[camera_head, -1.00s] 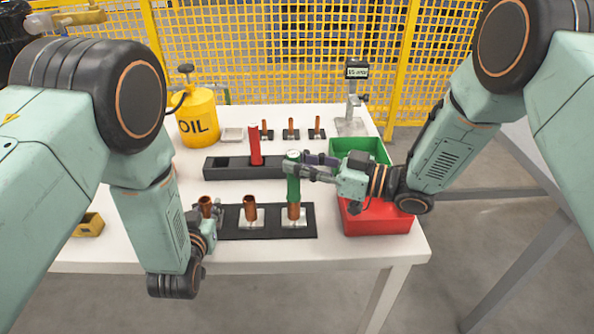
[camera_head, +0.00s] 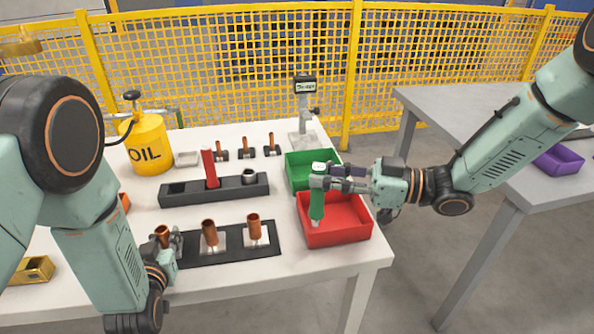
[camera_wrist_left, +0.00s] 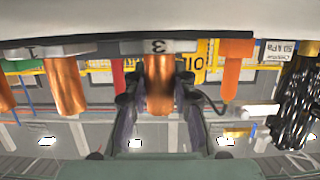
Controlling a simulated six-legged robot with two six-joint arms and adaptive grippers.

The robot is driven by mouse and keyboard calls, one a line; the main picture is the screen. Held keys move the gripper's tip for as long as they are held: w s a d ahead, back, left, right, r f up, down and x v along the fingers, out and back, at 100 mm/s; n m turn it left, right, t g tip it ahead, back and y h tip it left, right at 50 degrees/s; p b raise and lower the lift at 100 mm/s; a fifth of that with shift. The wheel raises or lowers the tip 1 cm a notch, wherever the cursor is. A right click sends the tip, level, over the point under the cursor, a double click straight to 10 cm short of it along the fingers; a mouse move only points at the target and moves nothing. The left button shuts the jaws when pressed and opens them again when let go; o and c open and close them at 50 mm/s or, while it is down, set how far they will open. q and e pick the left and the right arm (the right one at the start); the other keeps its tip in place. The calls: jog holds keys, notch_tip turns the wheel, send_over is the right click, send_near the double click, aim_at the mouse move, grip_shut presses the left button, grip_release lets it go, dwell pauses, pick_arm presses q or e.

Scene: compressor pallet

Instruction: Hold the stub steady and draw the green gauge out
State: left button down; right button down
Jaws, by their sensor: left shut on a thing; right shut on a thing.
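Three copper stubs stand in a row on a black plate (camera_head: 235,250). My left gripper (camera_head: 171,241) is shut on the left stub (camera_head: 162,235); the left wrist view shows its fingers on either side of this copper tube (camera_wrist_left: 159,82), below a block marked 3. The middle stub (camera_head: 210,233) and the right stub (camera_head: 254,227) stand free with open tops. My right gripper (camera_head: 322,182) is shut on the green gauge (camera_head: 317,205), near its pale upper end.
The red bin (camera_head: 350,238) and green bin (camera_head: 296,158) are at the table's right side. A black rack (camera_head: 240,187) holds a red gauge (camera_head: 210,168). A yellow oil can (camera_head: 148,146) stands at the back left. Small copper fittings stand behind the rack.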

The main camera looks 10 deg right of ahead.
jog(key=shift+v, duration=2.25)
pick_arm(q)
jog(key=c, duration=1)
grip_release()
jog(key=shift+c, duration=0.2)
jog(key=v, duration=0.7)
jog(key=shift+s+d+r, duration=0.1)
jog(key=shift+s, duration=0.1)
